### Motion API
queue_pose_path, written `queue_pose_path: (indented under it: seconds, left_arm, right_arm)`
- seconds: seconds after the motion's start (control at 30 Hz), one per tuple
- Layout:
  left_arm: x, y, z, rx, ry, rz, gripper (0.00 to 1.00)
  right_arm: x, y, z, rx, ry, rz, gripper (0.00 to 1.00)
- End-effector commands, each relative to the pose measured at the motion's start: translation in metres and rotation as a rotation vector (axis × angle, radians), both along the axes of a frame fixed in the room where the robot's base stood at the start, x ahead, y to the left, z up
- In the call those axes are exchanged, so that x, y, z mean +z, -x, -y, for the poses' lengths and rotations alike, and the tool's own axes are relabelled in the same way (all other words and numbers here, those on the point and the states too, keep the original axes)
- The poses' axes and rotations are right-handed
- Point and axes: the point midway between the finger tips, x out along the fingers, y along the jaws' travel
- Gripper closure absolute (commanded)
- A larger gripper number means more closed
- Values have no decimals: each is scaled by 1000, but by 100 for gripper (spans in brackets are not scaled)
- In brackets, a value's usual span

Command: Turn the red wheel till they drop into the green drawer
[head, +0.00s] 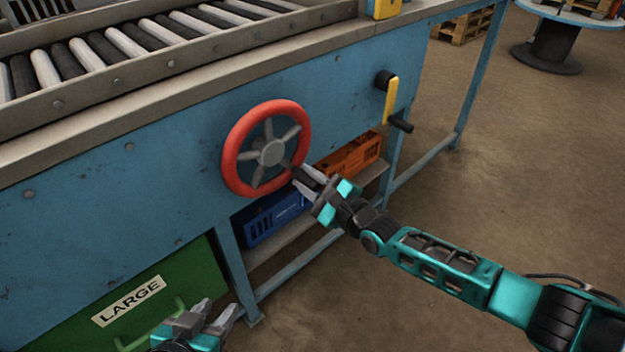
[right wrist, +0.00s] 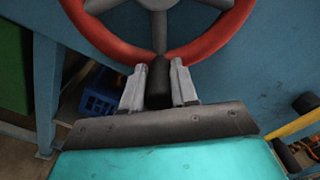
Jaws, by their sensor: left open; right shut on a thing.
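The red wheel (head: 232,151) has a grey hub and spokes and is mounted on the blue side panel of the machine. My right gripper (head: 306,180) is at its lower right rim. In the right wrist view my right gripper (right wrist: 157,72) is shut on a dark handle (right wrist: 159,88) at the rim of the red wheel (right wrist: 100,37). The green drawer (head: 190,275) with a "LARGE" label (head: 129,301) is at the lower left; its inside does not show. No sacks show.
A roller conveyor (head: 115,45) runs along the top. A blue crate (head: 272,222) and an orange crate (head: 350,155) sit on a low shelf under the machine. A yellow crank (head: 391,98) with a black grip sticks out to the right.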

Motion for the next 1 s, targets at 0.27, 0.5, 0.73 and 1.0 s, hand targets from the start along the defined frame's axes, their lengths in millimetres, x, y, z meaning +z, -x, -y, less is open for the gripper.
queue_pose_path:
  seconds: [0.27,0.5,0.73,1.0]
  left_arm:
    - [1,-3,3,-6,5,11,58]
    - [1,-2,3,-8,4,9,58]
    - [0,-2,3,-9,1,7,58]
    - [-1,-2,2,-9,-1,6,58]
  right_arm:
    - [-5,4,-4,4,-39,-37,100]
    - [-4,4,-5,4,-42,-39,100]
    - [-4,5,-5,4,-41,-37,65]
    - [-3,3,-4,2,-43,-34,46]
